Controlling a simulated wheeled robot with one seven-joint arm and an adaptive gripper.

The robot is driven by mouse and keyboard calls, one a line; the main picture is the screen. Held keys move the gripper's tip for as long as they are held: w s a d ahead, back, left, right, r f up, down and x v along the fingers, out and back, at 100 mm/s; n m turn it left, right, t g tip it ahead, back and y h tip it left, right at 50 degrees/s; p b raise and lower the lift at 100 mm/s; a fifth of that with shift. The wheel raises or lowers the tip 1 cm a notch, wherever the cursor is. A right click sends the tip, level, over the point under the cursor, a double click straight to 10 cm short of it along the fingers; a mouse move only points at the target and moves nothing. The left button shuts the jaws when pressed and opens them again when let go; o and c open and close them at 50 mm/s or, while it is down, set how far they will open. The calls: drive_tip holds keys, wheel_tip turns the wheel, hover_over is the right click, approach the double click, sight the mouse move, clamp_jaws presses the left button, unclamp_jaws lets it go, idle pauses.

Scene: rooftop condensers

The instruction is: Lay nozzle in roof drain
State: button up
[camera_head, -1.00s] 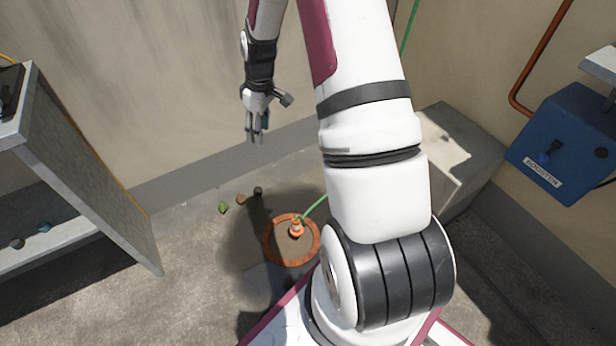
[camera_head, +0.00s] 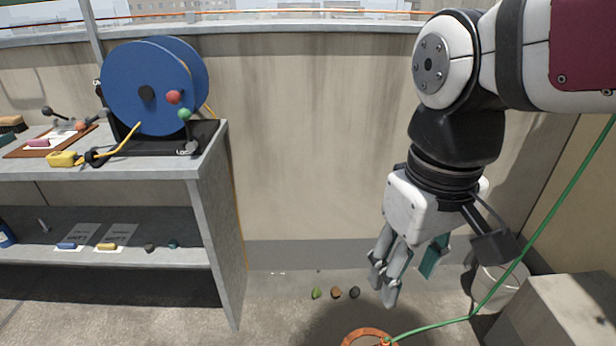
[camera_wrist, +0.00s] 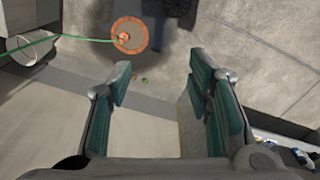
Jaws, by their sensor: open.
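The orange nozzle (camera_wrist: 124,37) is at the end of the green hose (camera_wrist: 70,38). In the wrist view it shows within the orange ring of the roof drain (camera_wrist: 130,19), left of its middle. I cannot tell whether it touches the drain's bottom. In the head view only the top of the drain ring (camera_head: 366,332) shows at the bottom edge, with a sliver of the nozzle cut off there. My gripper (camera_head: 408,277) is open and empty, above the floor and apart from the nozzle. Its fingers (camera_wrist: 160,82) stand wide apart in the wrist view.
A grey shelf unit (camera_head: 240,270) with a blue hose reel (camera_head: 148,85) stands at the left. Small debris (camera_head: 336,293) lies by the wall. A white bucket (camera_head: 495,288) and a concrete block (camera_head: 565,312) are at the right. The green hose (camera_head: 555,210) crosses the right side.

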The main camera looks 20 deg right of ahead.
drive_tip(key=s+a, duration=0.1)
drive_tip(key=s, duration=0.6)
drive_tip(key=shift+s+f+m, duration=0.3)
drive_tip(key=shift+s+m, duration=0.05)
drive_tip(key=shift+m, duration=0.05)
drive_tip(key=shift+a, duration=0.1)
wheel_tip(320, 180, up, 25)
drive_tip(key=t+p, duration=0.3)
drive_tip(key=p, duration=2)
drive_tip(key=shift+f+t, duration=0.15)
drive_tip(key=shift+t, duration=0.25)
drive_tip(key=shift+c, duration=0.5)
